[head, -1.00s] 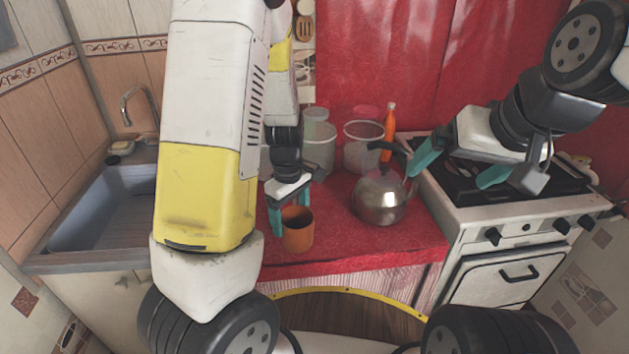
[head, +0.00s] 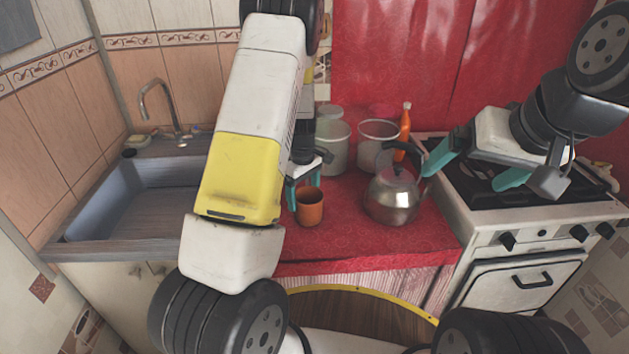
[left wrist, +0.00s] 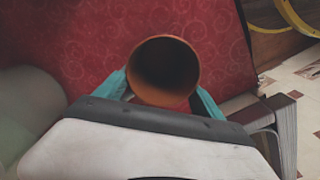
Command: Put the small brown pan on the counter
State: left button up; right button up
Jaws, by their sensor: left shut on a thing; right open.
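The small brown pan (head: 309,208), an orange-brown cup-like vessel, is upright at the red counter (head: 365,243), left of the kettle. My left gripper (head: 303,196) is shut on it. In the left wrist view the pan (left wrist: 165,88) sits between the teal fingers (left wrist: 162,98), its open mouth toward the camera. Its underside is hidden, so I cannot tell whether it touches the counter. My right gripper (head: 460,180) is open and empty above the stove's left side.
A metal kettle (head: 393,197) stands close right of the pan. Pale canisters (head: 334,148) and an orange bottle (head: 404,128) stand behind. A sink (head: 130,205) is left, a stove (head: 540,215) right. The counter's front part is clear.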

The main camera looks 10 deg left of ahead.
pick_arm(q)
jog(key=shift+f, duration=0.15)
jog(key=o, duration=2.1)
notch_tip(320, 180, up, 12)
jog(key=s+d+r+m+t+h, duration=0.25)
jog(key=s+r+m, duration=0.25)
jog(key=s+r, duration=0.7)
jog(key=shift+s+d+r+m+t, duration=0.3)
jog(key=shift+s+r+m+t, duration=0.35)
jog(key=shift+s+r+m, duration=1.1)
jog(key=shift+s+d+r+m+t, duration=0.25)
jog(key=shift+s+r+m+t, duration=0.45)
jog(key=shift+s, duration=2.1)
jog(key=shift+s+d+r+m+t, duration=0.3)
jog(key=shift+s+r+m+t, duration=0.3)
jog(key=shift+s+r+m, duration=1.15)
jog(key=shift+s+f+n, duration=0.5)
jog(key=shift+f, duration=0.05)
